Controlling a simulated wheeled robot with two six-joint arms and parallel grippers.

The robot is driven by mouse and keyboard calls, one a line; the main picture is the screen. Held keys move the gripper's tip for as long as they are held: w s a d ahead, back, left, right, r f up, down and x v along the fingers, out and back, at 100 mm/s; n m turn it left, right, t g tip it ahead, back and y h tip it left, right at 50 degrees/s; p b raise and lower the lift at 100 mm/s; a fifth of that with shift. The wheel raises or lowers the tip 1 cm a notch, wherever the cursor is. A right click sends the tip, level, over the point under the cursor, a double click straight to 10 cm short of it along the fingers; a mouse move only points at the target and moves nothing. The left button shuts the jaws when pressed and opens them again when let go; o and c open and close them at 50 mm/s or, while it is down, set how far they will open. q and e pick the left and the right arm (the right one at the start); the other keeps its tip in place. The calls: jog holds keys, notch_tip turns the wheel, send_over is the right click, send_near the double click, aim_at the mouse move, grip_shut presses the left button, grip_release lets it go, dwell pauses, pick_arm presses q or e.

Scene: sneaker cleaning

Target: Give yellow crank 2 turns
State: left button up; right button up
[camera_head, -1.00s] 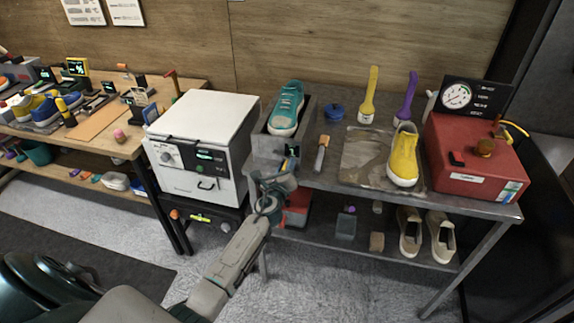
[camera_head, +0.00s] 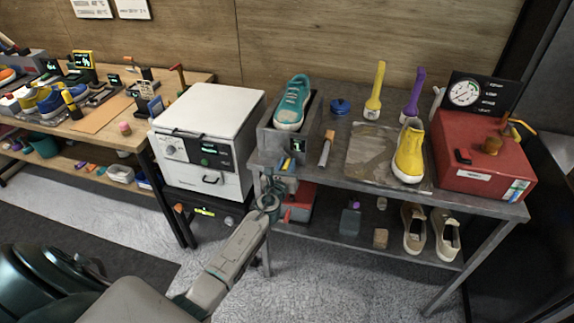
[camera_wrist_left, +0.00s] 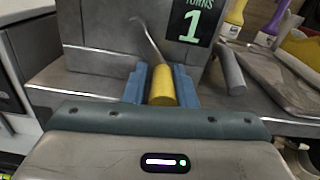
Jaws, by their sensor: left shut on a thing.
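The yellow crank handle (camera_wrist_left: 162,86) sits on a bent metal rod on the front of a grey box (camera_wrist_left: 110,42). My left gripper (camera_wrist_left: 161,88) is shut on the handle, with one blue finger on each side. A display (camera_wrist_left: 192,20) on the box front reads "TURNS 1". In the head view the grey box (camera_head: 264,145) stands at the table's left end with a teal sneaker (camera_head: 292,103) in its top. My left gripper (camera_head: 284,166) is at its front, and the handle is mostly hidden there. My right gripper is out of view.
A white cabinet (camera_head: 211,140) stands close left of the box. A wooden-handled tool (camera_head: 326,149) lies right of it. Further right are a worn mat (camera_head: 365,155), a yellow sneaker (camera_head: 408,155) and a red machine (camera_head: 478,160). A lower shelf (camera_head: 335,232) holds beige shoes and small items.

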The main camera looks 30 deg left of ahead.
pick_arm(q)
jog(key=shift+w+r, duration=0.1)
jog(key=shift+r, duration=0.3)
jog(key=o, duration=0.9)
jog(key=shift+f, duration=0.15)
jog(key=v, duration=1.1)
jog(key=shift+f, duration=0.1)
